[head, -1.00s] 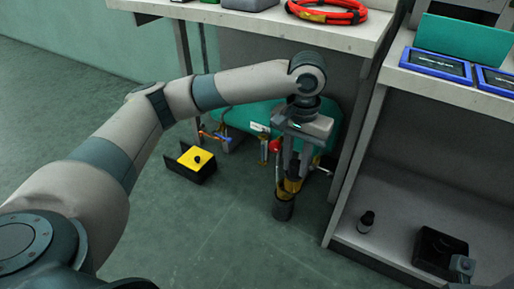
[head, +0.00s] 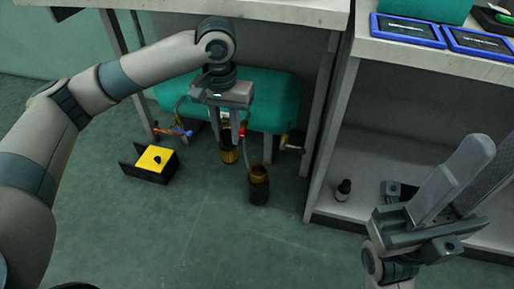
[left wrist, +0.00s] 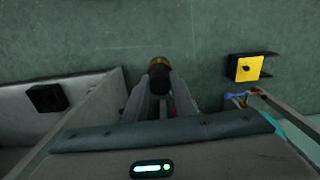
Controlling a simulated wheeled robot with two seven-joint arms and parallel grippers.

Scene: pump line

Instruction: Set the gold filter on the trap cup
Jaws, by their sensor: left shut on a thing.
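My left gripper (head: 228,150) points down in front of the teal tank and is shut on the gold filter (head: 229,156), which shows a dark upper part and a gold lower end. The trap cup (head: 259,192), a dark upright cylinder with a gold rim, stands on the floor to the right, apart from the filter and nearer to me. In the left wrist view a dark and gold piece (left wrist: 159,72) shows at the fingertips; I cannot tell there whether the cup is hidden behind it. My right gripper (head: 460,163) is raised at the right, its fingers apart and empty.
A black holder with a yellow top (head: 155,159) sits on the floor at left. The teal tank (head: 270,95) with pipes and a red knob lies under the bench (head: 290,12). The front floor is clear.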

